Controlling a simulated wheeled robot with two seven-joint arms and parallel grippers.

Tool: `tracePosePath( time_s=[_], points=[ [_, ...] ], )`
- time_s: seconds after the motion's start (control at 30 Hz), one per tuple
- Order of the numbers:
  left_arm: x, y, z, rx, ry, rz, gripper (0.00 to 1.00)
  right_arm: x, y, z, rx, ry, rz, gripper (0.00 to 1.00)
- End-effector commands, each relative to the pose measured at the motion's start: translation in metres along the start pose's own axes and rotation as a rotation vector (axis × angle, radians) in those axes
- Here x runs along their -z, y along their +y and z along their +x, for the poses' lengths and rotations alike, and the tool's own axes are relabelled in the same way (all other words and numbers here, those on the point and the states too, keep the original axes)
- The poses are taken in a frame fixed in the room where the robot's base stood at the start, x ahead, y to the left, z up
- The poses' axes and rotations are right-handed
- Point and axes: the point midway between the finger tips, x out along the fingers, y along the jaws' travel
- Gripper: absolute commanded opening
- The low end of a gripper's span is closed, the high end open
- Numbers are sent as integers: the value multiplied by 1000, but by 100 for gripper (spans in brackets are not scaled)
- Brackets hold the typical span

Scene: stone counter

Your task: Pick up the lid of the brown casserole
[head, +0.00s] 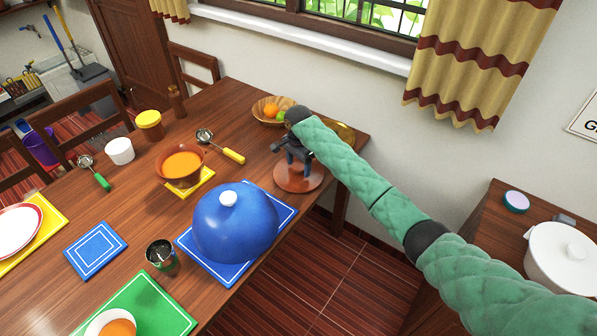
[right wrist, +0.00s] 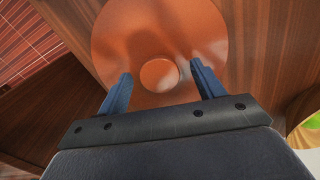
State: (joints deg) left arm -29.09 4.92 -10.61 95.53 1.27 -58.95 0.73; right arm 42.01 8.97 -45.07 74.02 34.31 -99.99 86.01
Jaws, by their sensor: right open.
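The brown lid (head: 298,183) lies on the wooden table near its right edge, with the underside of my right gripper close above it. In the right wrist view the lid (right wrist: 155,30) is a round orange-brown disc with a small round knob (right wrist: 159,75) at its middle. My right gripper (head: 295,163) is open over the lid. In the right wrist view its two blue fingers (right wrist: 162,70) stand on either side of the knob, with clear gaps. The brown casserole (head: 182,166) stands uncovered on a yellow mat, holding orange soup. My left gripper is not in view.
A blue dome cover (head: 234,222) with a white knob sits on a blue mat (head: 287,213) left of the lid. A fruit bowl (head: 265,112) stands behind. A ladle with a yellow handle (head: 233,156) lies by the casserole. The table's right edge is close to the lid.

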Motion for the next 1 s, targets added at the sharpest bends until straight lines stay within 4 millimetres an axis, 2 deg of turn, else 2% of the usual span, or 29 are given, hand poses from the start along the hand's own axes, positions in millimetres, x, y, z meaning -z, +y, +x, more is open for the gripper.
tracePosePath(
  time_s=[0.27, 0.53, 0.93, 1.0],
  points=[
    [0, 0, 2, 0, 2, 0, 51, 0, 0, 2, 0, 0, 0, 66],
    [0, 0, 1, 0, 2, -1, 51, 0, 0, 2, 0, 0, -1, 13],
    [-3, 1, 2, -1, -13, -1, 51, -1, -1, -6, 2, 0, -1, 12],
    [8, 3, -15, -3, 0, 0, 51, -1, -1, -14, 3, 0, -2, 12]
  ],
)
